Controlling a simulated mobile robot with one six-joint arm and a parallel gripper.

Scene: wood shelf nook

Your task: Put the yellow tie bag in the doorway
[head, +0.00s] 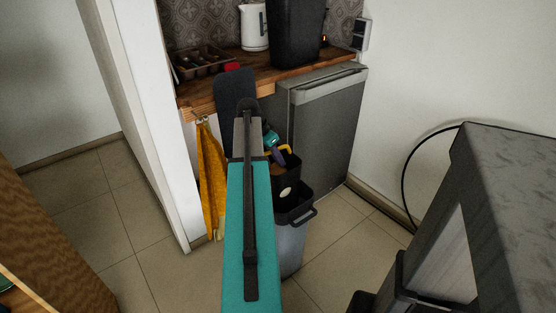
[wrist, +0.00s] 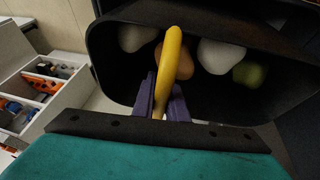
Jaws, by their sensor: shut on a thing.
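The yellow tie bag (head: 287,188) is a dark bag with a yellow tie loop. It shows above a grey bin (head: 291,245) in the head view; I cannot tell whether its base is still inside. In the wrist view the open dark bag (wrist: 112,62) holds white, orange and green round things. My gripper (wrist: 163,100) has purple fingers shut on the yellow tie (wrist: 172,55). In the head view my arm partly hides the bag, and my gripper (head: 279,158) is small there. A tiled opening (head: 85,195), possibly the doorway, lies left of the white wall end.
A wooden counter (head: 215,90) holds a white kettle (head: 254,28), a cutlery tray (head: 203,64) and a black container (head: 295,35). A yellow cloth (head: 211,175) hangs below it. A grey fridge (head: 325,135) stands right of the bin. Floor at the left is clear.

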